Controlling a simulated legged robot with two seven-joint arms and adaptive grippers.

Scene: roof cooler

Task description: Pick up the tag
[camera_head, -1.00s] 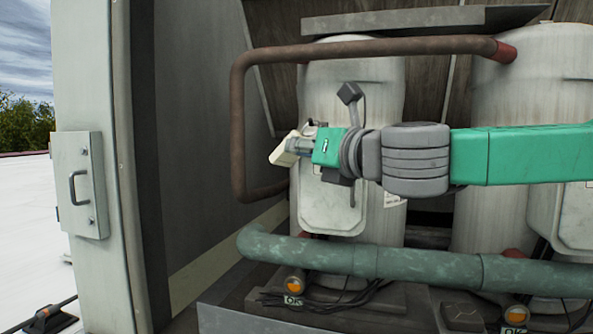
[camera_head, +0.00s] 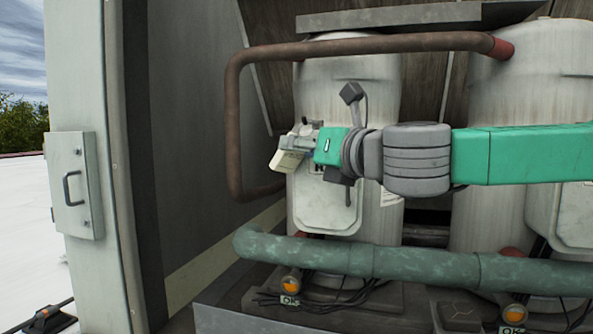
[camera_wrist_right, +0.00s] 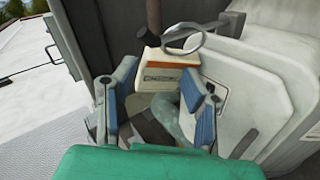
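The tag (camera_head: 286,161) is a small cream block at the left end of my right arm, in front of the left white tank. In the right wrist view the tag (camera_wrist_right: 166,78) has an orange stripe and a dark printed mark, with a grey metal ring (camera_wrist_right: 183,39) above it. My right gripper (camera_head: 300,143) is at the tag. In the wrist view its two blue-padded fingers (camera_wrist_right: 157,72) stand apart, with the tag at and just beyond their tips. Whether either pad touches it I cannot tell. My left gripper is not in view.
A brown pipe (camera_head: 233,120) bends around the left side of the left tank (camera_head: 345,75). A green pipe (camera_head: 310,252) runs across below. A grey panel with a handled box (camera_head: 75,185) stands at the left.

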